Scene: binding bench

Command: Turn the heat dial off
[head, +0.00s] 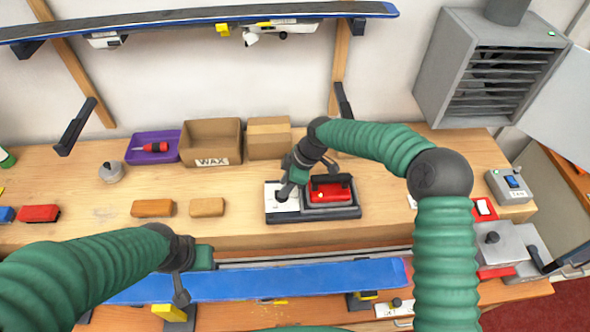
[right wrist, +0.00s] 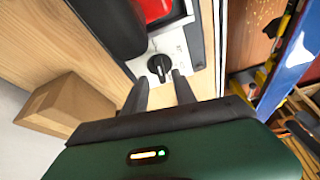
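The heat dial (right wrist: 159,66) is a round black knob on a white panel (right wrist: 172,48) of the red iron's dark base. In the head view, the white panel (head: 284,203) lies left of the red iron (head: 331,192), and my right gripper (head: 284,192) is over it, hiding most of the dial. In the right wrist view, my right gripper (right wrist: 162,80) is open, its two fingertips close to the dial on either side; I cannot tell whether they touch it. My left gripper (head: 181,296) hangs over the blue ski at the front; its opening is unclear.
The blue ski (head: 310,283) lies along the bench's front. Behind the iron stand an open box marked WAX (head: 211,143), a closed carton (head: 268,138) and a purple tray (head: 150,147). Wax blocks (head: 207,207) lie left of the iron. A grey switch box (head: 510,186) stands at the right.

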